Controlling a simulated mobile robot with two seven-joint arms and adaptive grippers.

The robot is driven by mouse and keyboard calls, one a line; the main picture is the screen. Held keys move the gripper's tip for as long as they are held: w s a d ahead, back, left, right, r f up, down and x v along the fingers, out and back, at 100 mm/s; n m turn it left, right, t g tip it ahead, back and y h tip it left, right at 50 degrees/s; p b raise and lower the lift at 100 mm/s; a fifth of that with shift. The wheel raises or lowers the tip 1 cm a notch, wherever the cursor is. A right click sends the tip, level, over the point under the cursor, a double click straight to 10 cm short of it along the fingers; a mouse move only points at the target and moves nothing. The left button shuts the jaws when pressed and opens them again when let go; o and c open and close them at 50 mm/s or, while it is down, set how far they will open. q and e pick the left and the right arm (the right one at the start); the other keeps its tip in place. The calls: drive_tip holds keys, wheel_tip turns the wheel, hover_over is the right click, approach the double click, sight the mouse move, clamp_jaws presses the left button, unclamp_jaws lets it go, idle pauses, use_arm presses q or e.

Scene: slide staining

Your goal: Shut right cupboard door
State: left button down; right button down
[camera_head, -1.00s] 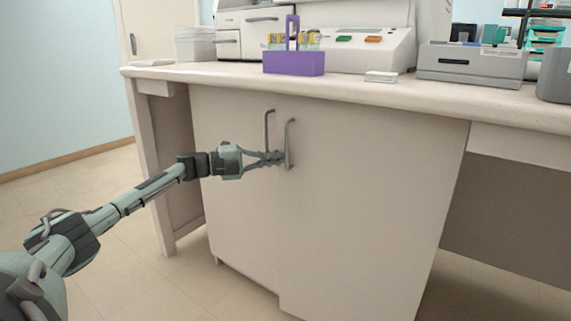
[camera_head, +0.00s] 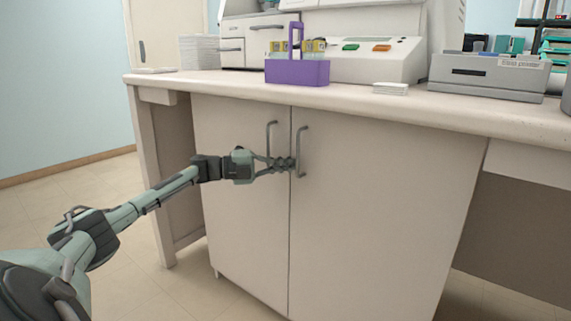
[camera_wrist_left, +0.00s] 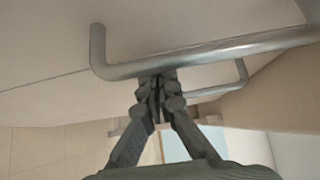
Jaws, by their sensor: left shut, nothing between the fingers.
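The right cupboard door (camera_head: 390,210) is a plain beige panel under the bench, with an upright grey bar handle (camera_head: 301,150) at its left edge. It looks flush with the left door (camera_head: 240,210), with only a thin seam between them. The left door has its own bar handle (camera_head: 269,138). My left gripper (camera_head: 288,164) is shut and empty, with its tips at the lower part of the right door's handle. In the left wrist view the closed fingertips (camera_wrist_left: 158,86) are close against a handle bar (camera_wrist_left: 205,56); contact cannot be told. My right gripper is out of view.
On the benchtop (camera_head: 350,102) stand a purple carrier (camera_head: 298,72) with jars, a white stack (camera_head: 391,88), a grey slide printer (camera_head: 488,75) and lab machines. A bench leg (camera_head: 152,190) stands left of the cupboard. The floor (camera_head: 60,210) at left is clear.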

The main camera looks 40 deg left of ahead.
use_arm(q)
drive_tip(key=shift+w+a+r+n+t+y, duration=0.3)
drive_tip(key=shift+w+a+r+t, duration=0.1)
drive_tip(key=shift+w+r, duration=0.15)
drive_tip(key=v, duration=1.2)
drive_tip(key=shift+s+f+g, duration=0.35)
drive_tip(key=shift+g, duration=0.05)
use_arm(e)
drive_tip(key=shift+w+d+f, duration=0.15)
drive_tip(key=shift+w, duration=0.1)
use_arm(q)
drive_tip(key=shift+d, duration=0.1)
